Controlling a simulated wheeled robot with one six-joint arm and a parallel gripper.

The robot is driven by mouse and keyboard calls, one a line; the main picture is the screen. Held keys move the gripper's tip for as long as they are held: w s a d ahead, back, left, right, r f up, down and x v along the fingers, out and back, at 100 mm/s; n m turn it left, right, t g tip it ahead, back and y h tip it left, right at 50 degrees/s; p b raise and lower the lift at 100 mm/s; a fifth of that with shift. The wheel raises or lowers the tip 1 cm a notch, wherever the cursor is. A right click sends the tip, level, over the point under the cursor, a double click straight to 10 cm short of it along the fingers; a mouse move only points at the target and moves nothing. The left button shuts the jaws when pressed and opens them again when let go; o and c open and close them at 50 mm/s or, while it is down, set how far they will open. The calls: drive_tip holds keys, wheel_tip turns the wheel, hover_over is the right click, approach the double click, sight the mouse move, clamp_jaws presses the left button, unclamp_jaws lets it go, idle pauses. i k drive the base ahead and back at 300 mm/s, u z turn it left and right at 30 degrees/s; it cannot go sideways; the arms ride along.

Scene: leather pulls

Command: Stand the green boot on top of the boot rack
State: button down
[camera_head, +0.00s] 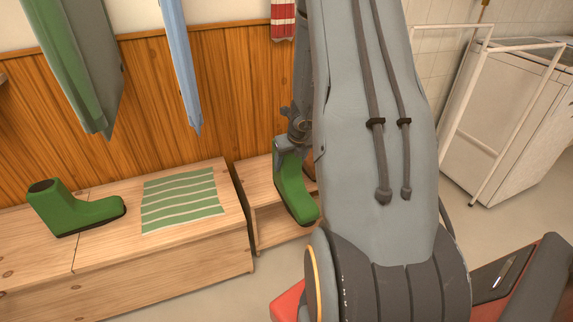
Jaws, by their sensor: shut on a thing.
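A green boot (293,188) is under my gripper (289,145), which is shut on the top of its shaft. The boot is roughly upright, with its toe toward the lower right. It is at the low wooden boot rack (255,188), in front of the rack's right part. I cannot tell whether its sole touches the rack. My arm hides the rack's right end.
The wooden bench (140,262) has a green-and-white striped mat (180,199) on it. Green, grey and blue cloths hang on the panelled wall, and a red-and-white cloth (283,20) hangs near my arm. A white appliance behind a white rail (515,120) stands right.

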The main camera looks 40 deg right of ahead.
sight(255, 179)
drive_tip(key=i, duration=0.95)
